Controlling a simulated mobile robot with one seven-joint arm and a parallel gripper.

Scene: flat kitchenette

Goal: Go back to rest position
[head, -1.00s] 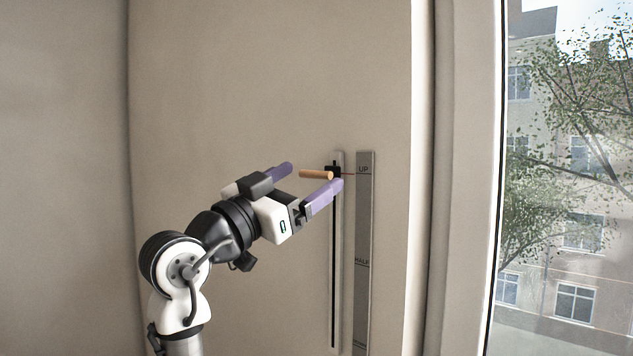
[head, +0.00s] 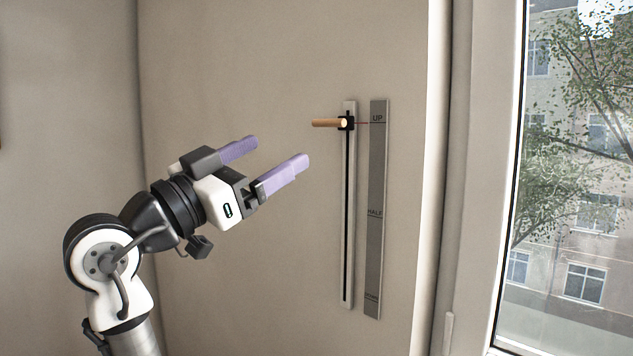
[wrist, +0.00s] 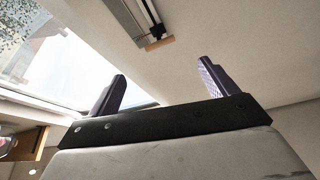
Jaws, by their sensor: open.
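My gripper (head: 272,158) is open and empty, with its two purple fingers spread apart. It is to the left of and lower than the wooden handle (head: 326,123) in the head view, with a clear gap between them. The handle sits on a black slider near the top of a vertical slotted rail (head: 348,220) on the wall, level with the UP mark. In the wrist view the purple fingers (wrist: 163,88) show with nothing between them, and the handle (wrist: 158,45) is beyond them.
A grey label strip (head: 375,170) marked UP and HALF, with a lower mark too small to read, runs beside the rail. A large window (head: 575,180) is at the right. The wall around my arm is bare. A wooden-edged item (wrist: 22,143) shows at the wrist view's left edge.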

